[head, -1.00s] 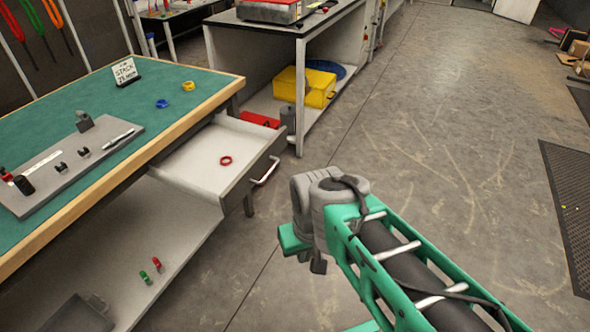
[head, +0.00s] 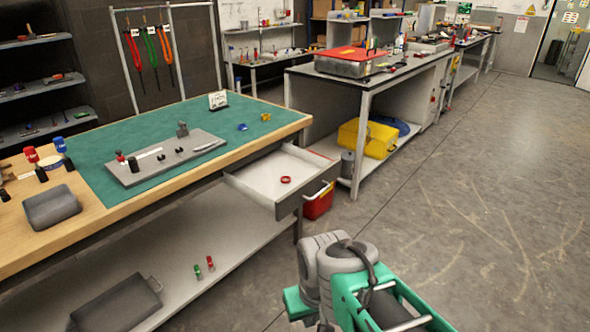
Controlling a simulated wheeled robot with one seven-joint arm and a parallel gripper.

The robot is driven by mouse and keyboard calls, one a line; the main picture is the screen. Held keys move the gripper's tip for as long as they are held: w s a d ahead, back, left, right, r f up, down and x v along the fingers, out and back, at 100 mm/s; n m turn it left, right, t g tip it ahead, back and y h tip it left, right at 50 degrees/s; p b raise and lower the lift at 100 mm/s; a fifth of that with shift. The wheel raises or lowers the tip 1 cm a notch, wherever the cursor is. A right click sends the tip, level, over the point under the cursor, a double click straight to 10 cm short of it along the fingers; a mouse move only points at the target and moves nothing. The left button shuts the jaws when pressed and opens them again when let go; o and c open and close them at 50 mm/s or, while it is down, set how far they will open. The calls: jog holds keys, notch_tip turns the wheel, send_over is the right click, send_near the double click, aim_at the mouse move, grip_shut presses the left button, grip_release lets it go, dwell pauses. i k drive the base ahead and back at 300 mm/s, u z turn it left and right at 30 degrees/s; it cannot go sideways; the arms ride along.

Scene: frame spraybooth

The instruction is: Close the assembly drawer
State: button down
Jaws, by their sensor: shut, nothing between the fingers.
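The assembly drawer (head: 262,187) is pulled out from under the right end of the green-topped workbench (head: 150,138). It is a shallow light tray with a grey front panel (head: 291,204) facing right. A pale handle (head: 325,189) is on that front. A small red ring (head: 285,180) lies inside the drawer. My arm, with grey joints and a green frame, shows at the bottom centre, in front of the drawer in the picture and apart from it. I cannot make out my gripper's fingers.
A red bin (head: 318,206) stands behind the drawer front. A second bench (head: 372,84) with a yellow case (head: 367,140) on its lower shelf is beyond. The workbench's lower shelf (head: 205,245) is under the drawer. Open floor (head: 480,210) lies to the right.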

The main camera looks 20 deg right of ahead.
aim_at(311, 175)
jog(key=u, duration=0.35)
jog(key=i, duration=1.5)
jog(key=z, duration=0.55)
